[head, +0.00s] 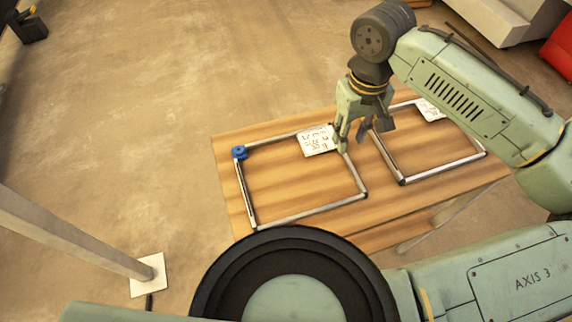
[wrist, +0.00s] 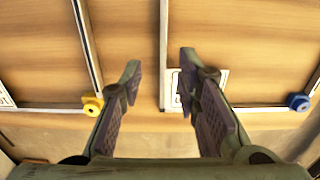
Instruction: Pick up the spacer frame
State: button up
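Two metal spacer frames lie flat on a wooden table. The left spacer frame (head: 311,209) has a blue corner piece (head: 239,152) and a white label (head: 317,141). The right spacer frame (head: 443,167) also carries a white label (head: 430,110). My gripper (head: 352,142) is open and empty, pointing down near the left frame's right bar. In the wrist view, my gripper's fingers (wrist: 160,82) are apart, with that bar (wrist: 163,45) showing between them. A yellow corner piece (wrist: 92,105) shows on the other frame. Whether the fingertips are beside or above the bar is unclear.
The wooden table (head: 225,165) has bare wood inside and between the frames. A grey post with a white foot plate (head: 148,275) stands at the lower left. Open floor (head: 120,100) lies left of the table. A red object (head: 560,50) is at the far right.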

jog(key=f, duration=0.4)
jog(key=shift+s+a, duration=0.1)
jog(key=shift+s, duration=0.15)
jog(key=shift+c, duration=0.4)
grip_shut()
